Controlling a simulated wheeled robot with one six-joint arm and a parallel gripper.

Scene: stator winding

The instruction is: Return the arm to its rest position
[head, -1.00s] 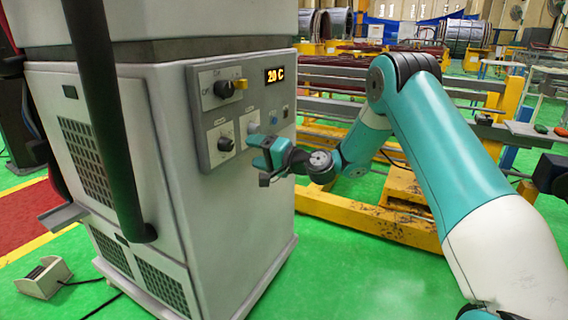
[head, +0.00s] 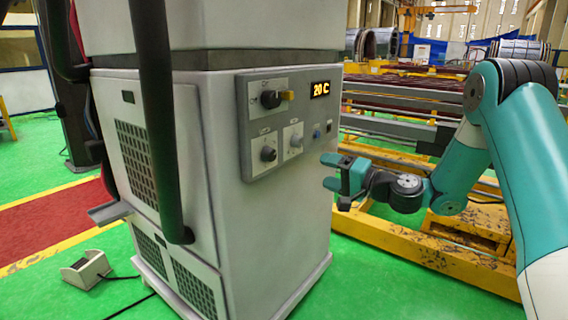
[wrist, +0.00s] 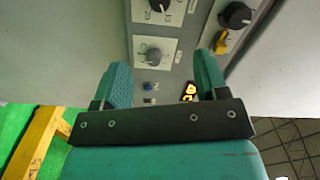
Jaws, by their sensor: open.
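My gripper (head: 331,172) is teal and black and sits to the right of the grey machine's control panel (head: 262,157) in the head view. It is apart from the panel and points left toward the machine. In the wrist view my gripper (wrist: 163,85) has its two teal fingers spread, with nothing between them. Beyond the fingers the wrist view shows a knob (wrist: 155,58) and a small blue button (wrist: 152,86). My teal and white arm reaches in from the right side of the head view, bent at its elbow.
The grey machine (head: 270,235) stands left of my arm, with a dark vertical bar (head: 155,110) at its front. Its display (head: 320,89) reads 20 C. A yellow frame (head: 400,240) lies behind my arm. A small box (head: 86,268) with a cable is on the green floor.

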